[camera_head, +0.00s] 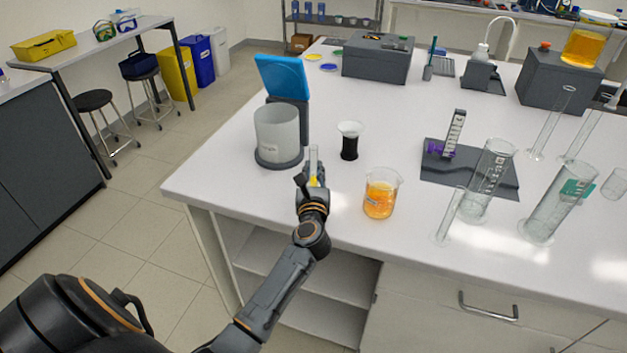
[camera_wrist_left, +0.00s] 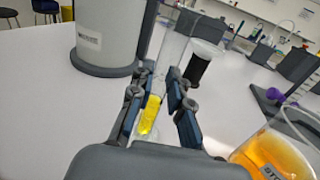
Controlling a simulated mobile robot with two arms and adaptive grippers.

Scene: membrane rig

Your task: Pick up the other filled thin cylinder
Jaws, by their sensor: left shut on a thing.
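A thin glass cylinder (camera_head: 314,158) with yellow liquid low in it stands between the fingers of my left gripper (camera_head: 313,182), near the front edge of the bench. In the left wrist view my left gripper (camera_wrist_left: 158,105) is shut around this thin cylinder (camera_wrist_left: 150,115). It looks roughly upright; whether its base touches the bench is hidden by the gripper. Another thin cylinder (camera_head: 450,216) stands clear and seemingly empty to the right. More thin clear cylinders stand farther right, one of them here (camera_head: 550,125). My right gripper is not in view.
A beaker of orange liquid (camera_head: 381,193) stands close right of the gripper. A frosted vessel on a grey device (camera_head: 278,133) is close left. Large measuring cylinders (camera_head: 487,180) stand right. The front-middle bench (camera_head: 400,235) is clear.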

